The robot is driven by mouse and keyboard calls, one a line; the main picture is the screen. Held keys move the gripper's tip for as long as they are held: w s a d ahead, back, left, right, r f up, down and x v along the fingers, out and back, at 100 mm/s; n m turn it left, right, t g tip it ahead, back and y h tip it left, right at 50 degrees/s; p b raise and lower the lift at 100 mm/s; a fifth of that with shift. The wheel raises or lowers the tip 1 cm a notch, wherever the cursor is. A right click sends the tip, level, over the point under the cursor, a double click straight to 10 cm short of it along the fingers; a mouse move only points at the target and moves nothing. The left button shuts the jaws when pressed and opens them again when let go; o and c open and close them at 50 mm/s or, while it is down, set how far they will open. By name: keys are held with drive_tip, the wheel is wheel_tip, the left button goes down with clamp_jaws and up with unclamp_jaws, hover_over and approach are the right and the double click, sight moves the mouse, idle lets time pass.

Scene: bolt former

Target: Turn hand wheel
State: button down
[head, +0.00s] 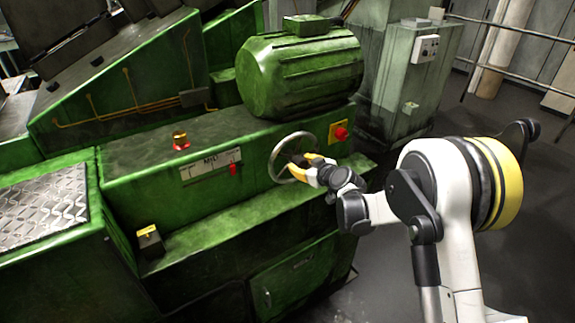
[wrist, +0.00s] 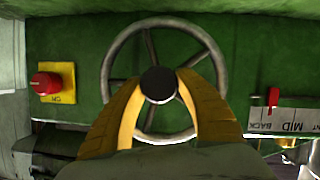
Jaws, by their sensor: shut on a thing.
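The hand wheel (head: 277,151) is a grey metal ring with spokes on the green machine's front panel. It also shows in the wrist view (wrist: 108,85), facing the camera. My gripper (head: 296,160) reaches it from the right in the head view. In the wrist view, its two yellow fingers (wrist: 158,92) are shut on the dark round knob (wrist: 158,84) near the wheel's middle. The fingers and the knob hide part of the wheel's hub and its lower spokes.
A red button on a yellow plate (head: 339,132) sits right of the wheel in the head view. A scale with a red pointer (head: 233,169) is left of it. A green motor (head: 300,75) stands above. Open floor lies right of the machine.

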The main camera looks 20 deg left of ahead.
drive_tip(key=shift+a+f+n+t+h+b, duration=0.15)
drive_tip(key=shift+n+t+h+b, duration=0.25)
drive_tip(key=shift+n+b, duration=0.5)
drive_tip(key=n+t+b, duration=0.1)
drive_tip(key=n+b, duration=0.1)
drive_tip(key=shift+n+t+h, duration=0.3)
drive_tip(key=shift+t, duration=0.1)
drive_tip(key=n+t+b, duration=0.1)
drive_tip(key=n+b, duration=0.1)
drive_tip(key=shift+n, duration=0.3)
drive_tip(key=shift+n+t+b, duration=0.7)
drive_tip(key=shift+n+b, duration=0.05)
drive_tip(key=shift+n, duration=0.25)
drive_tip(key=c, duration=0.8)
unclamp_jaws()
